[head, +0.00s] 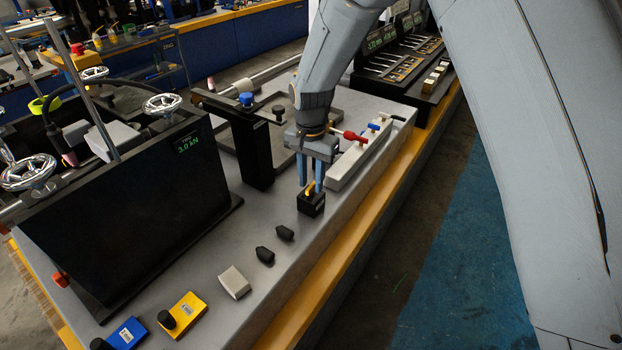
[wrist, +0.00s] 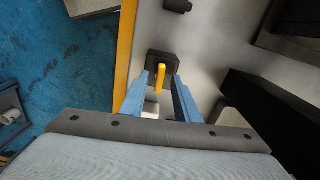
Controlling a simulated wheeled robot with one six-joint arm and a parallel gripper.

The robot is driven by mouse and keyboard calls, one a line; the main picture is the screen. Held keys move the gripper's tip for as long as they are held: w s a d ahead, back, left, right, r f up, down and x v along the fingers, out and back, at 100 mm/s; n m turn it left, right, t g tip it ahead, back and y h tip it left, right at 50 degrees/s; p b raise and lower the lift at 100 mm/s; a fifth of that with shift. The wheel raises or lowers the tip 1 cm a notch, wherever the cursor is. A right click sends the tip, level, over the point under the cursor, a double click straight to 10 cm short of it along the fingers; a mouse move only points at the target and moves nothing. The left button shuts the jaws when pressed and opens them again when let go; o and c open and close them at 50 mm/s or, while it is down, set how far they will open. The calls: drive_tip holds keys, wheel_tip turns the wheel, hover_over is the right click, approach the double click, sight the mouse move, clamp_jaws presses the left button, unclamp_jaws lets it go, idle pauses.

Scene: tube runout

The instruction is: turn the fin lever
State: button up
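The fin lever is a small yellow fin (head: 311,189) on a black square block (head: 311,206) on the grey bench. In the wrist view the yellow fin (wrist: 160,77) stands upright on its black block (wrist: 163,63), between the fingertips. My gripper (head: 317,172) has blue fingers and points down, directly above the block. In the wrist view my gripper (wrist: 160,88) is open, with a gap on both sides of the fin. The fingers do not appear to touch it.
A white strip with red and blue levers (head: 361,152) stands close behind my gripper. A black upright plate (head: 252,150) is to its left. Black knobs (head: 265,255) and a white block (head: 235,282) sit nearer. A large black display panel (head: 140,215) stands at left.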

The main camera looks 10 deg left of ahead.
drive_tip(key=shift+r+p, duration=1.75)
drive_tip(key=shift+r, duration=1.35)
wheel_tip(320, 180, up, 7)
drive_tip(key=b, duration=0.3)
drive_tip(key=s+d+f+n+b, duration=0.1)
drive_tip(key=s+d+f+b, duration=0.1)
drive_tip(key=d, duration=0.7)
drive_tip(key=s+d+f+b, duration=0.1)
drive_tip(key=d+b, duration=0.1)
drive_tip(key=d, duration=0.6)
drive_tip(key=s+d+f+n+t+b, duration=0.1)
drive_tip(key=s+d+f, duration=0.5)
drive_tip(key=s+d, duration=0.7)
drive_tip(key=shift+d+n+b, duration=0.8)
drive_tip(key=shift+d+b, duration=0.35)
drive_tip(key=shift+d, duration=0.1)
drive_tip(key=shift+f, duration=0.1)
